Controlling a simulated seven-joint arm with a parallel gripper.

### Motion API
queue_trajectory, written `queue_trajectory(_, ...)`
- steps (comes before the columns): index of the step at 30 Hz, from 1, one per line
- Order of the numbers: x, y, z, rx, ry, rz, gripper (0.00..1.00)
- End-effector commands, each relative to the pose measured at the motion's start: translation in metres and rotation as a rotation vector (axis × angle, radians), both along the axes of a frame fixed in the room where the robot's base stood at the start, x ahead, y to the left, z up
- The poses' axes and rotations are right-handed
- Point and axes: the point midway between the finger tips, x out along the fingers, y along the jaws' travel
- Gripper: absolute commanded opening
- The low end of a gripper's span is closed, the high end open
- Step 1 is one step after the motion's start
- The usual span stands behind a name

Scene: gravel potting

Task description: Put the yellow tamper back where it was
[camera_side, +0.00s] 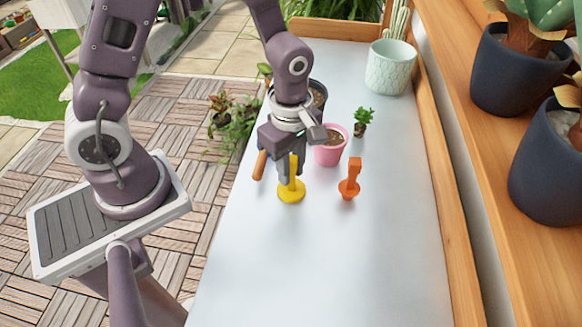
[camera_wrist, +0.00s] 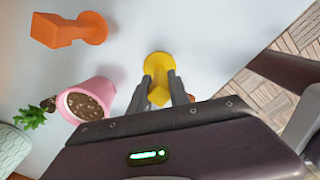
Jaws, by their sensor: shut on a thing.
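The yellow tamper (camera_side: 291,194) is upright on or just above the pale tabletop, with its round base down; I cannot tell whether the base touches. My gripper (camera_side: 291,172) points down and is shut on the tamper's handle, with one finger on each side. In the wrist view, the yellow tamper (camera_wrist: 158,60) shows its base beyond my gripper's fingertips (camera_wrist: 160,80) and the handle between them. The fingers hide part of the handle.
An orange tamper (camera_side: 350,188) stands to the right. A pink pot (camera_side: 329,154) of brown fill stands behind, near a small plant (camera_side: 363,119). A dark pot (camera_side: 319,92), partly hidden, and a mint pot (camera_side: 390,70) are farther back. A brown handle (camera_side: 260,165) shows left. The front tabletop is clear.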

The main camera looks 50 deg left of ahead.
Motion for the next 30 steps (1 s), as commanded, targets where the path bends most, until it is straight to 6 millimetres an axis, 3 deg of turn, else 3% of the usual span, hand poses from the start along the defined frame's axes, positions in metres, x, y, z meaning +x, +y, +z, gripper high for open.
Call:
queue_trajectory(9, 0.0, 0.0, -0.003, 0.0, 0.0, 0.001, 0.0)
queue_trajectory(10, 0.0, 0.0, -0.003, 0.0, 0.0, 0.001, 0.25)
queue_trajectory(13, 0.0, 0.0, -0.003, 0.0, -0.001, 0.001, 0.44)
queue_trajectory(23, 0.001, 0.0, -0.001, -0.001, -0.002, 0.001, 0.44)
queue_trajectory(26, 0.002, 0.0, 0.011, 0.001, -0.006, 0.001, 0.44)
queue_trajectory(30, 0.002, -0.001, 0.044, -0.001, -0.01, -0.001, 0.44)
